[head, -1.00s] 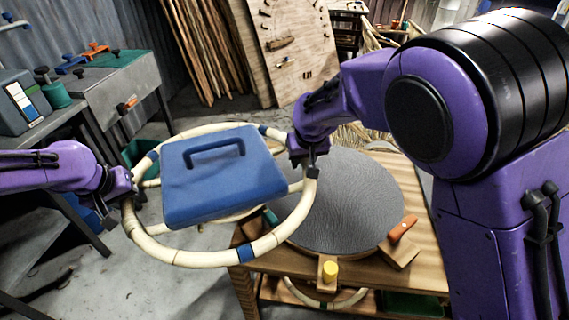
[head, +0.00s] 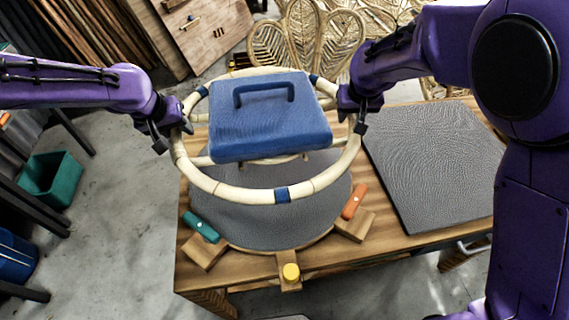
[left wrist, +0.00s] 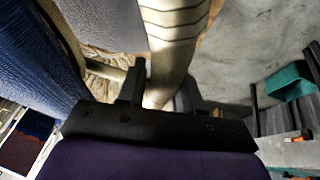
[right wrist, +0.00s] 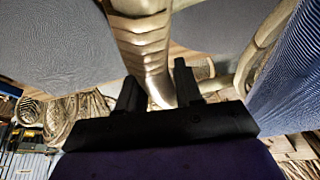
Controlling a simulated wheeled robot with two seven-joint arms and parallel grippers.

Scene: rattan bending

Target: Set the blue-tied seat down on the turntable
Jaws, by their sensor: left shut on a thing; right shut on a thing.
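The blue-tied seat is a round cream rattan ring (head: 231,190) with blue bindings and a blue handled block (head: 270,130) on it. It is held level over the round grey turntable (head: 270,228), which it partly hides; the gap between them is hard to judge. My left gripper (head: 176,128) is shut on the ring's left side, and the left wrist view shows the rattan (left wrist: 165,70) between its fingers. My right gripper (head: 355,108) is shut on the ring's right side; the right wrist view shows the rattan (right wrist: 150,60) between its fingers.
A grey mat (head: 435,165) lies to the right. Woven rattan chair backs (head: 310,38) stand behind. A green bin (head: 52,178) is on the floor at left.

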